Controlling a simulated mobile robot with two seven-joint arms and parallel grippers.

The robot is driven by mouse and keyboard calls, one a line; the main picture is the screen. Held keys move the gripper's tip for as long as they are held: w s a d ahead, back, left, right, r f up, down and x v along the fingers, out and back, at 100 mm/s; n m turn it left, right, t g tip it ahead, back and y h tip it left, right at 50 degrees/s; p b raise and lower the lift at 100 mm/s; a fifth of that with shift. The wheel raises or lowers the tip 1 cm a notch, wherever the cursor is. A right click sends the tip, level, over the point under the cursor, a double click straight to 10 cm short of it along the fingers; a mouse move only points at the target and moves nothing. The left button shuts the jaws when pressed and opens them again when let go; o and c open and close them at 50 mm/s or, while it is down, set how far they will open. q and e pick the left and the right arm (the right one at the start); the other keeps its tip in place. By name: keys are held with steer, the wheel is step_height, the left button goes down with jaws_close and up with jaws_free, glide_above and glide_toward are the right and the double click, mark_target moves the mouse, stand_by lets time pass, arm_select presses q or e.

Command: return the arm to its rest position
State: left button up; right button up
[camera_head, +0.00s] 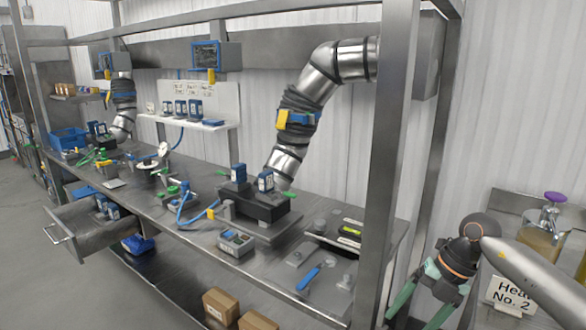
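My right arm (535,275) comes in from the right edge, a pale grey link ending in a black wrist with orange rings. My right gripper (412,314) points down and left in the lower right, beside the metal post of the workbench. Its two teal fingers are spread apart, and I see nothing between them. The fingertips are close to the bottom edge of the view. My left arm and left gripper are not in view.
A long metal workbench (180,215) with tools and boxes fills the left and middle. Its upright post (392,150) stands left of my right gripper. An open drawer (90,236) juts out. A sign (508,296) and a purple-topped device (550,214) stand at the right.

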steer(key=s+a+m+t+y, duration=0.2)
steer(key=a+m+t+y, duration=0.3)
steer(key=a, duration=0.6)
steer(key=s+a+m+t+y, duration=0.35)
steer(key=a+y, duration=0.35)
steer(key=a, duration=0.4)
steer(key=s+d+f+m+t+h+p, duration=0.1)
steer(key=d+f+m+t+h, duration=0.2)
steer(key=d+f+m+h, duration=0.25)
steer(key=s+d+f+m+t+h, duration=0.1)
steer(key=d+f+m+t+h, duration=0.1)
steer(key=f+m+t+h, duration=0.45)
steer(key=s+d+f+m+g+h, duration=0.2)
steer(key=s+d+f+m+g, duration=0.2)
steer(key=s+f+m+g, duration=0.4)
steer(key=s+f+g, duration=0.1)
steer(key=s+f, duration=0.4)
steer(key=s, duration=0.2)
steer(key=shift+f+h, duration=0.3)
steer(key=shift+h, duration=0.1)
